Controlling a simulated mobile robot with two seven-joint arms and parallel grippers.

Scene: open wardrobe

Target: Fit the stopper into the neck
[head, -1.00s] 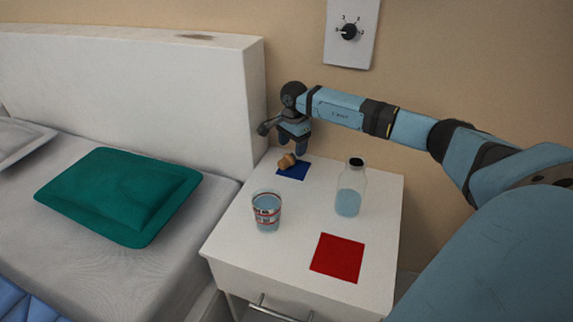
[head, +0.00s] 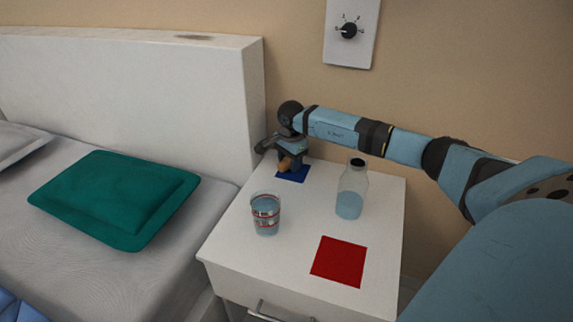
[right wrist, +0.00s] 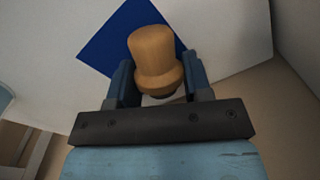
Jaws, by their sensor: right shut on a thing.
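The stopper (head: 286,163) is a tan, cork-like piece at the blue square on the nightstand's far side. My right gripper (head: 290,160) is lowered over it and shut on it. In the right wrist view the stopper (right wrist: 155,58) sits between the two fingers of the right gripper (right wrist: 158,82), its wider rim nearer the palm. My left gripper is not in view.
A glass of water (head: 265,213) stands at the nightstand's left front. A red square (head: 339,261) lies front right and a blue square (head: 293,174) at the back. The white headboard (head: 150,95) rises close left of the gripper. The wall is behind.

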